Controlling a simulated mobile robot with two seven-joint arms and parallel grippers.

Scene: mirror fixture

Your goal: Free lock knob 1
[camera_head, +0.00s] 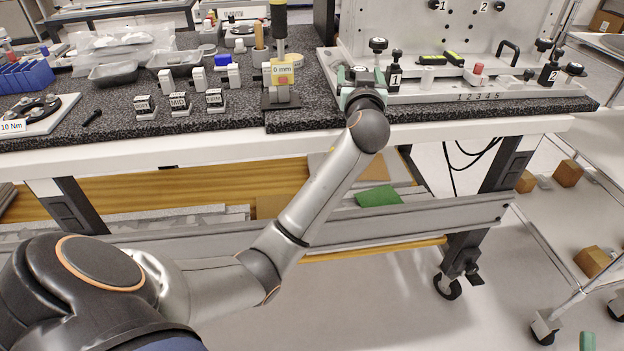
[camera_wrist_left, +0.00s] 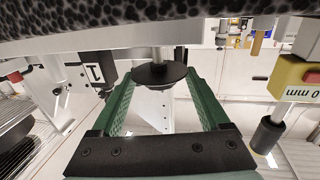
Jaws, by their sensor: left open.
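My left gripper (camera_head: 360,74) is open at the front left corner of the mirror fixture (camera_head: 452,97). In the left wrist view its two green fingers (camera_wrist_left: 166,100) stand on either side of a round black knob (camera_wrist_left: 160,75) on a silver stem, with gaps visible on both sides. A black block marked 1 (camera_head: 394,79) stands just right of the gripper, with a black knob (camera_head: 397,56) on top. The block also shows in the wrist view (camera_wrist_left: 93,73), left of the fingers. I cannot tell for sure which knob is lock knob 1.
Left of the gripper stands a post with a yellow-and-red 0 mm tag (camera_head: 283,73), close by. A black block marked 2 (camera_head: 550,75) is at the fixture's right end. Small labelled blocks (camera_head: 180,104) and trays lie on the speckled bench top (camera_head: 235,118).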

